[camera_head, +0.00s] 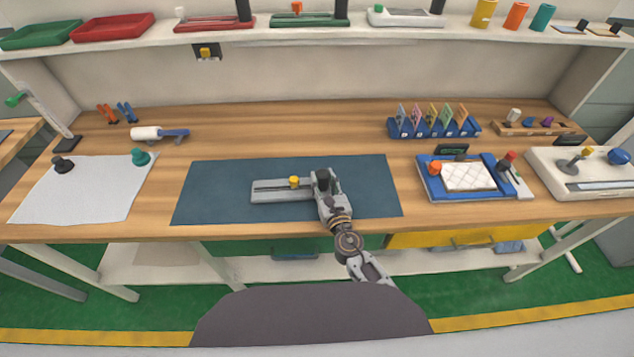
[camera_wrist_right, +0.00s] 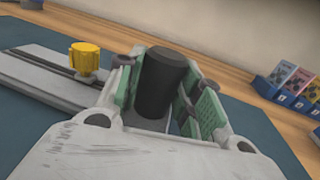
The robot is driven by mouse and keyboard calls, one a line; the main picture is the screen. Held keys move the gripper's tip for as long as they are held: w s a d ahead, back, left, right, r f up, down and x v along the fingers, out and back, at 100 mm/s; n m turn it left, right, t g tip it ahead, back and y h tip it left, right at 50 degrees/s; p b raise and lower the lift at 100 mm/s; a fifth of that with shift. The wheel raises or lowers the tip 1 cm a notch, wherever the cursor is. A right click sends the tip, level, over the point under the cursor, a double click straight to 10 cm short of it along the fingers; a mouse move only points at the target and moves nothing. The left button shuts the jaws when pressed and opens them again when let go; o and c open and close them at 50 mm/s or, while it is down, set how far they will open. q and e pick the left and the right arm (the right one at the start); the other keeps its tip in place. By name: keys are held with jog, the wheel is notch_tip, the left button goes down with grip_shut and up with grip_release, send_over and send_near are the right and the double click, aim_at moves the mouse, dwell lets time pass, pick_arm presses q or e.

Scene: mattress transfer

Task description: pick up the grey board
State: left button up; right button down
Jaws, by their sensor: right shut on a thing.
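The grey board (camera_head: 270,190) lies on the dark blue mat (camera_head: 215,185) in the middle of the wooden bench. It has a long slot, a yellow knob (camera_head: 294,182) and a black cylindrical post (camera_head: 323,178) at its right end. My right gripper (camera_head: 322,184) is over that right end. In the right wrist view its green-padded fingers are on either side of the black post (camera_wrist_right: 162,85), shut on it. The board (camera_wrist_right: 35,72) and yellow knob (camera_wrist_right: 85,57) show to the left there. The board appears to rest flat on the mat. My left gripper is not in view.
A blue tray (camera_head: 428,190) with a white quilted pad stands right of the mat. A blue card rack (camera_head: 434,131) stands behind it. A white sheet (camera_head: 85,195) with two knobs lies at left. A shelf (camera_head: 340,33) with trays and cylinders runs above the back.

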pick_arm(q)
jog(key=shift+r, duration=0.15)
pick_arm(e)
jog(key=shift+r, duration=0.25)
pick_arm(q)
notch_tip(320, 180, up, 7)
jog(key=p, duration=0.6)
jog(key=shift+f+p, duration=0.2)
jog(key=shift+p, duration=0.15)
pick_arm(e)
jog(key=shift+r, duration=4.75)
pick_arm(q)
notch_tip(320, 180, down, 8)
jog(key=b, duration=0.7)
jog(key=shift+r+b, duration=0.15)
jog(key=shift+b, duration=0.15)
pick_arm(e)
jog(key=shift+f, duration=4.05)
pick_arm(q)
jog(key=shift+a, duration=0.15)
pick_arm(e)
jog(key=shift+f, duration=0.2)
jog(key=shift+f+b, duration=0.35)
jog(key=shift+b, duration=0.15)
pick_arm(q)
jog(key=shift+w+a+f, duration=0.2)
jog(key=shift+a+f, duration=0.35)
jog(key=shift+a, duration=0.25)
